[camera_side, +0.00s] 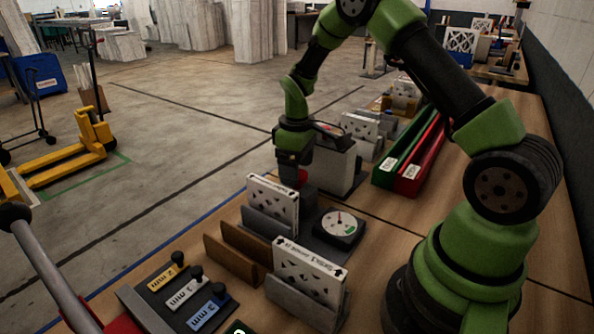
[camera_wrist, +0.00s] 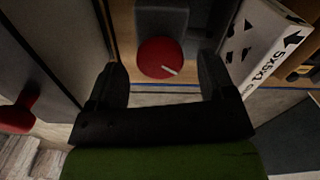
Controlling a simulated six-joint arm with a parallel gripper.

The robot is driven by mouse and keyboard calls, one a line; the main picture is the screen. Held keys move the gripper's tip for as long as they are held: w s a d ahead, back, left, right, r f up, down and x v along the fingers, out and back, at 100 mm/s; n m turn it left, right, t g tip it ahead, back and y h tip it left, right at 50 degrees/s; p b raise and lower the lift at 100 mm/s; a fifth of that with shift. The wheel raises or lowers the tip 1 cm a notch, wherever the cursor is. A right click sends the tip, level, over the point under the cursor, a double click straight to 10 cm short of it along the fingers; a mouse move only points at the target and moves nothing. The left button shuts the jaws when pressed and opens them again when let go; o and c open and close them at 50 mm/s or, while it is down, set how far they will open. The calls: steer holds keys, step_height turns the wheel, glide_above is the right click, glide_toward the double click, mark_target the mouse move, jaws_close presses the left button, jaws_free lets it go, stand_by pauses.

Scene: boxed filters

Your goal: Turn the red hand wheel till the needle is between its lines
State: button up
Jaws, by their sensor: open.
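The red hand wheel (camera_wrist: 155,60) shows in the wrist view as a round red knob with a white mark pointing to the lower right. It is on a dark grey block (camera_wrist: 161,20). My gripper (camera_wrist: 161,72) is open, with one finger on either side of the wheel; I cannot tell whether they touch it. In the side view the wheel (camera_side: 302,176) is partly hidden just below my gripper (camera_side: 293,165). The dial gauge (camera_side: 340,223) has a round white face in a dark housing. Its needle is too small to read against the lines.
A white boxed filter (camera_side: 272,197) stands in a grey holder close to the wheel, and another (camera_side: 308,268) stands nearer the camera. A grey machine (camera_side: 336,165) is behind. Green (camera_side: 398,150) and red (camera_side: 423,160) trays lie right.

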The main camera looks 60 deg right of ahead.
steer(key=shift+f, duration=0.7)
steer(key=c, duration=0.9)
